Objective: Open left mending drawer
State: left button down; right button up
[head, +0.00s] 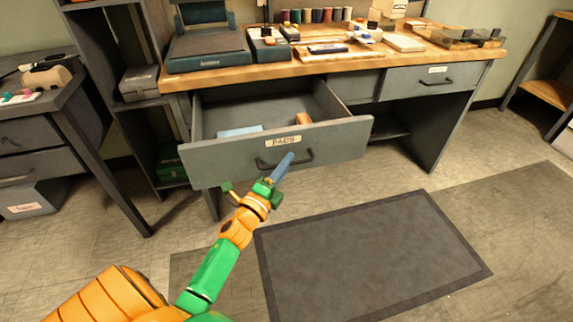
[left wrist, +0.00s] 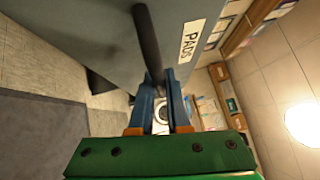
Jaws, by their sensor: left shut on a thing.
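The left drawer (head: 230,161) of the grey workbench is pulled well out, with a label reading PADS on its front. Its dark bar handle (head: 304,157) is on the front below the label. My left gripper (head: 285,165) is at the handle and shut on it. In the left wrist view the blue fingers (left wrist: 159,88) close around the dark handle bar (left wrist: 147,40), next to the PADS label (left wrist: 192,42). Inside the drawer lie a light blue flat item (head: 240,131) and a small orange-brown block (head: 303,118). My right gripper is not in view.
The right drawer (head: 419,82) of the bench is shut. The wooden bench top (head: 280,70) carries a grey scale-like device (head: 207,50), thread spools and small tools. A dark mat (head: 370,255) lies on clear floor in front. A side cabinet (head: 40,145) stands at left.

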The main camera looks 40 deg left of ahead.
pick_arm(q)
jog(key=c, duration=0.9)
grip_release()
jog(key=s, duration=0.4)
jog(key=s+f, duration=0.1)
jog(key=s, duration=0.2)
jog(key=shift+d, duration=0.2)
